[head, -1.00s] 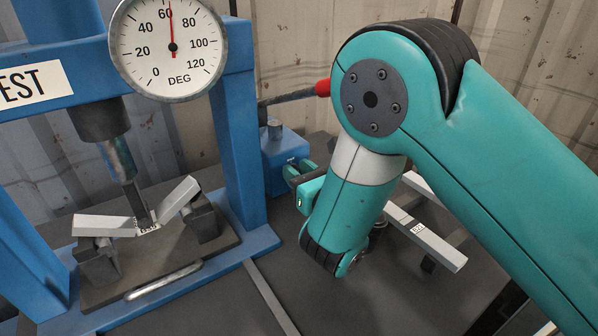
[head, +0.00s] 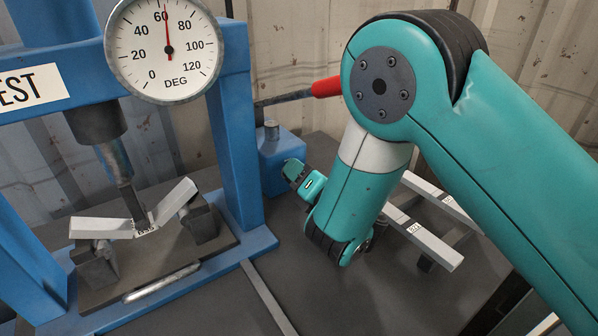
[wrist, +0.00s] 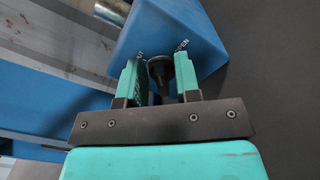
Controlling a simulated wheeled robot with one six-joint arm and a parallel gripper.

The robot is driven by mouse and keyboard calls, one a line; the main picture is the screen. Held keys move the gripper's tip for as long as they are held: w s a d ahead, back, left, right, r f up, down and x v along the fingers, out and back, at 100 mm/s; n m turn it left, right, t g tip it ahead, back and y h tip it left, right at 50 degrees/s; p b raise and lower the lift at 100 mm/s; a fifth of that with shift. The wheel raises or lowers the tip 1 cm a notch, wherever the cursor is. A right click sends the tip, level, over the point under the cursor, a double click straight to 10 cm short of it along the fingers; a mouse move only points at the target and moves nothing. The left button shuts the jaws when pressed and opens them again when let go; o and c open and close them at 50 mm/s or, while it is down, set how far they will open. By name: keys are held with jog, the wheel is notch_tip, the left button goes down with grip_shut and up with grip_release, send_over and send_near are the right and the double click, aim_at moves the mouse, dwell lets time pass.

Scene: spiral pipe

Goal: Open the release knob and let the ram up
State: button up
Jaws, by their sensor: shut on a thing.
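The release knob (wrist: 158,68) is a dark round knob on the blue pump block (wrist: 165,32), seen in the wrist view. My gripper (wrist: 159,78) has one finger on each side of the knob and is shut on it. In the head view my gripper (head: 295,172) is beside the blue pump block (head: 281,152), and the knob is hidden there. The ram (head: 117,160) is down in the blue press frame, its tip at the bend of a V-shaped grey bar (head: 104,227). The dial gauge (head: 165,50) reads a little above 60 degrees.
A red-handled pump lever (head: 326,87) sticks out above the block, close to my arm. Labelled grey bars (head: 425,241) lie on a rack at the right. The blue press upright (head: 236,135) stands left of the block. The dark bench in front is mostly clear.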

jog(key=m, duration=0.4)
jog(key=shift+w+d+f+m, duration=0.15)
jog(key=shift+m, duration=0.15)
jog(key=shift+f+m, duration=0.15)
jog(key=shift+m, duration=0.8)
jog(key=shift+f+m, duration=0.1)
jog(key=shift+m, duration=0.85)
jog(key=o, duration=0.6)
jog(key=shift+c, duration=0.2)
